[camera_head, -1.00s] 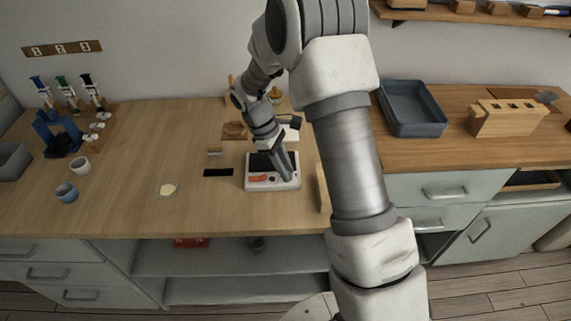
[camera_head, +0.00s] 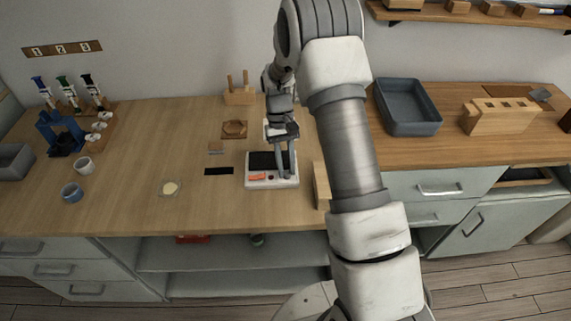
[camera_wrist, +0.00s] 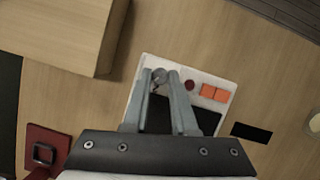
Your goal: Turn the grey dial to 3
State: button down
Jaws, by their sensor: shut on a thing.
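The grey dial (camera_wrist: 159,75) sits on a white panel near its edge in the wrist view. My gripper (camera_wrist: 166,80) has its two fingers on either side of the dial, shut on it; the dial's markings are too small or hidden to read. The white panel (camera_head: 258,184) lies on the wooden counter in the head view, with my gripper (camera_head: 286,174) reaching down onto its right side. The panel also carries a black plate (camera_wrist: 207,121), orange blocks (camera_wrist: 214,93) and a dark red button (camera_wrist: 190,85).
A wooden block (camera_wrist: 62,28) stands close to the panel, also seen in the head view (camera_head: 321,187). A black strip (camera_head: 219,171) lies left of the panel. A dark grey tray (camera_head: 408,108) is at the right.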

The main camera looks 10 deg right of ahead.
jog(key=shift+d+m+y, duration=0.15)
jog(key=shift+m+y, duration=0.65)
jog(key=shift+m, duration=1.1)
jog(key=c, duration=1)
grip_release()
jog(key=p+v, duration=0.2)
jog(key=v, duration=1.5)
jog(key=shift+s+r, duration=0.2)
jog(key=shift+r, duration=0.1)
jog(key=shift+d, duration=0.1)
